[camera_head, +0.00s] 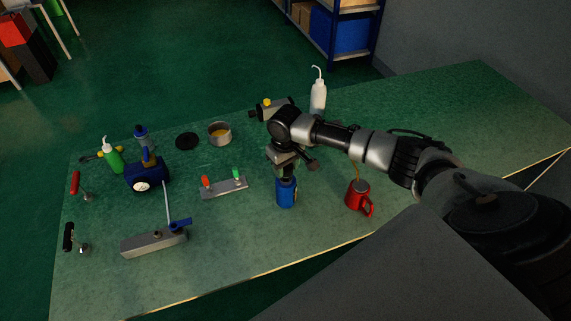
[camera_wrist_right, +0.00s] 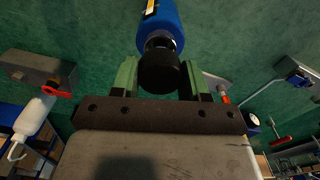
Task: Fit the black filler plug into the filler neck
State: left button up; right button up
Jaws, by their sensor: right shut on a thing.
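A blue bottle (camera_head: 287,192) with a black top is under my right gripper (camera_head: 288,166), right of the middle of the bench. In the right wrist view, the bottle (camera_wrist_right: 161,22) lies beyond the fingers. My right gripper (camera_wrist_right: 160,80) is shut on the black cap-like piece (camera_wrist_right: 159,72) at its top. I cannot tell whether this piece is the filler plug or the bottle's own cap. A grey block (camera_head: 140,246) with a blue handle and a thin upright rod stands at front left; a small brownish fitting on its top may be the filler neck (camera_head: 157,234). My left gripper is out of view.
A red mug (camera_head: 357,196) stands right of the bottle. A grey plate with red and green pieces (camera_head: 224,188) lies to its left. Behind are a pot (camera_head: 219,133), a black disc (camera_head: 187,141) and a white squeeze bottle (camera_head: 318,97). A blue gauge device (camera_head: 147,174) stands left.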

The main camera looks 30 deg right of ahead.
jog(key=shift+r+p, duration=0.1)
jog(key=shift+p, duration=0.5)
dwell(0.8)
jog(key=shift+p, duration=0.65)
dwell(0.5)
jog(key=shift+f+b, duration=0.7)
jog(key=shift+f, duration=0.55)
jog(key=o, duration=1)
jog(key=shift+r, duration=0.1)
notch_tip(320, 180, up, 11)
jog(key=shift+f+b, duration=0.2)
jog(key=shift+b, duration=0.6)
